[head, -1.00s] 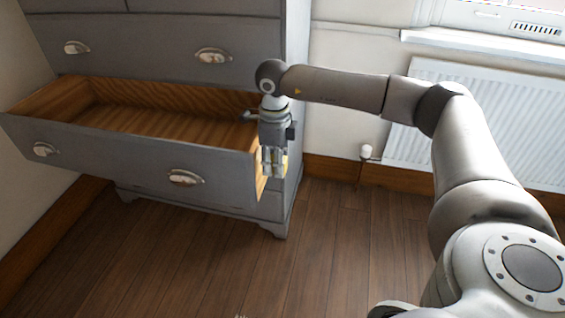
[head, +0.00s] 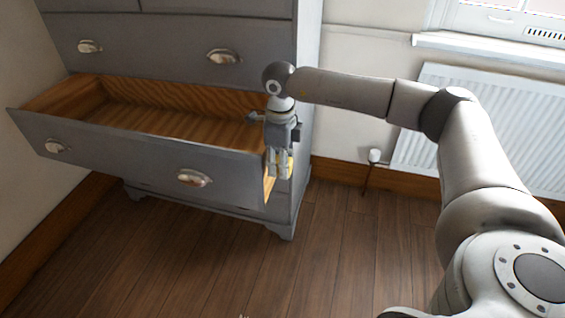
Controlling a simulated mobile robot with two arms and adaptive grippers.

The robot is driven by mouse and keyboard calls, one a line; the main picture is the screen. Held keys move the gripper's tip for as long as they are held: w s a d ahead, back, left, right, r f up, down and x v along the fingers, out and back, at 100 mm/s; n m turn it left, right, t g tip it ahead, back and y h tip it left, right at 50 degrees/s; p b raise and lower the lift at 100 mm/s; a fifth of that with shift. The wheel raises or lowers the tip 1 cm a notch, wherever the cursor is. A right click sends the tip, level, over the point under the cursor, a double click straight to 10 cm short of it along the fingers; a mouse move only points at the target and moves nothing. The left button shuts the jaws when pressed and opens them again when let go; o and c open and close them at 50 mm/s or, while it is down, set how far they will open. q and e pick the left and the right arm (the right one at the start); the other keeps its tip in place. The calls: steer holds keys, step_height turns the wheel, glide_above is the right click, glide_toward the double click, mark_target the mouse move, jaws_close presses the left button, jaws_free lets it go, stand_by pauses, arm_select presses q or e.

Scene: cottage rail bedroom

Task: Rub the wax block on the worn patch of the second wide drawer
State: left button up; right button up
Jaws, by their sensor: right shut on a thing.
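The second wide drawer (head: 135,158) is pulled out of the grey chest and looks empty, with bare wood inside. My right gripper (head: 281,165) points down at the drawer's right side, near its front corner. It is shut on a yellow block (head: 287,166), the wax block, of which only part shows between and beside the fingers. The block is close against the outer right side of the drawer; I cannot tell whether it touches. The worn patch cannot be made out. My left gripper is not in view.
The grey chest (head: 160,38) has a closed wide drawer above the open one. The wooden floor (head: 190,255) in front is clear.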

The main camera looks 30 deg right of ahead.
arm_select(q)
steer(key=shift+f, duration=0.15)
arm_select(e)
steer(key=shift+w+a, duration=0.4)
steer(key=shift+w, duration=0.1)
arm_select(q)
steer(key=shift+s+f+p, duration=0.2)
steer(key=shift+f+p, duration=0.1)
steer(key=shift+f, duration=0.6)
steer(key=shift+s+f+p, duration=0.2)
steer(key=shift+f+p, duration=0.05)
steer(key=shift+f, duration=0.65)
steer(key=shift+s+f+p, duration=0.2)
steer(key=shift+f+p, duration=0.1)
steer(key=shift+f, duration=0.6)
arm_select(e)
steer(key=w+d, duration=0.9)
steer(key=d, duration=0.2)
steer(key=shift+w, duration=0.2)
